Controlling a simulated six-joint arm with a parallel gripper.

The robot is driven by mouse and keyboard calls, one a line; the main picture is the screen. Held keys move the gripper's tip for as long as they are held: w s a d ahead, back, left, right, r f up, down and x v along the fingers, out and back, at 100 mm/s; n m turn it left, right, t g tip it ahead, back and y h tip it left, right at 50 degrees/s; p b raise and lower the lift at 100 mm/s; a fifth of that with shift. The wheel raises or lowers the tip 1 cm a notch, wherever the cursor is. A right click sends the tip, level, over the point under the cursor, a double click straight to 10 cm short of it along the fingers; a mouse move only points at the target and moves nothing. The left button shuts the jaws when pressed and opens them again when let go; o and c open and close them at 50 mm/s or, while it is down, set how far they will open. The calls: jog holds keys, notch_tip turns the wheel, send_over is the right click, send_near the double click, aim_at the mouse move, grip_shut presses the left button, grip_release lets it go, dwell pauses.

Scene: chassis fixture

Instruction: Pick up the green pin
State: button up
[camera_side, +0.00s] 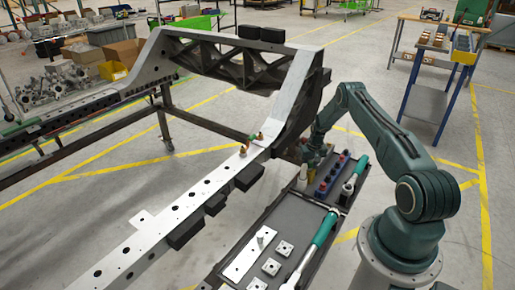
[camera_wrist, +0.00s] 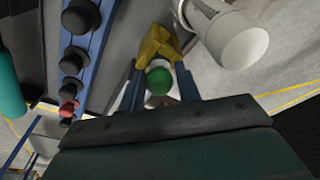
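The green pin (camera_wrist: 159,81) shows in the wrist view as a round green head between the two fingers of my gripper (camera_wrist: 158,52). The fingers are blue with yellow ends, and the ends come close together just beyond the green head. The pin's shaft is hidden, and I cannot tell whether the fingers touch it. In the side view my gripper (camera_side: 308,155) is low over the far end of the dark tray, beside the chassis beam. The green pin cannot be made out there.
A blue rack (camera_wrist: 90,60) with dark round heads and one red one stands close on the left. A grey-white cylinder (camera_wrist: 235,35) is close on the right. The chassis beam (camera_side: 170,215) carries small brass, red and green parts. The tray (camera_side: 283,230) holds metal plates and a teal-handled tool (camera_side: 325,228).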

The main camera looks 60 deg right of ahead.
grip_shut()
jog(key=shift+r, duration=0.1)
notch_tip(320, 180, up, 20)
dwell(0.8)
dwell(0.6)
notch_tip(320, 180, up, 6)
dwell(1.2)
dwell(0.4)
jog(key=f, duration=1.5)
jog(key=shift+s+a+f, duration=0.15)
jog(key=shift+a+f, duration=0.05)
jog(key=shift+f, duration=0.05)
